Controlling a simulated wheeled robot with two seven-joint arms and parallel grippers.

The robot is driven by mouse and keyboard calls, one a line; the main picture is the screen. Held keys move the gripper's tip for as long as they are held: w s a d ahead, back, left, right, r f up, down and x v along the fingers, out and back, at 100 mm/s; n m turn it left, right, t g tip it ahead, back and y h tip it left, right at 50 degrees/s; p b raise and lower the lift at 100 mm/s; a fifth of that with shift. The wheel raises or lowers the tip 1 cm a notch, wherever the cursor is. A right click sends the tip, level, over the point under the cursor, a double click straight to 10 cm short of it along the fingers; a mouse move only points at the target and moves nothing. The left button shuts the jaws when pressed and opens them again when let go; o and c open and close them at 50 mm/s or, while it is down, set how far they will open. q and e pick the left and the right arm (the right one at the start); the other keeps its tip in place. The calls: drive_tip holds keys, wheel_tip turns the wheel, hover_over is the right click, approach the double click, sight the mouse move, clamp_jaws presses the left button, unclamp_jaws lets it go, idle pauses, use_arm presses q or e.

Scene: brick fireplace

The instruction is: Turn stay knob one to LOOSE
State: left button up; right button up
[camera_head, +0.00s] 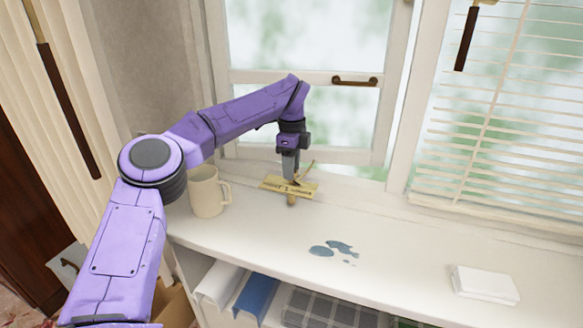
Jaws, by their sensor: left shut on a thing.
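My left gripper (291,177) points down at the window sill, at the foot of the window frame. It is shut on a small stay knob, which is mostly hidden between and behind the fingers. A brass label plate (288,188) with dark lettering lies right at the fingertips; the words are too small to read surely. A small tan peg-like piece (291,200) sticks out at the plate's front edge. A thin brown stay arm (308,169) slants up beside the fingers. Which way the knob points cannot be told. My right gripper is not in view.
A beige mug (207,191) stands on the sill left of the gripper, close to my arm. Blue-grey wet patches (335,249) lie in front. A folded white cloth (485,284) lies at right. The window (308,120) rises behind, with a brown handle (354,81).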

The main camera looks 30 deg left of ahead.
use_arm(q)
drive_tip(key=o, duration=1)
drive_tip(key=shift+o, duration=0.2)
wheel_tip(320, 180, up, 11)
drive_tip(key=p, duration=0.2)
drive_tip(key=shift+f, duration=0.2)
drive_tip(key=shift+f, duration=0.1)
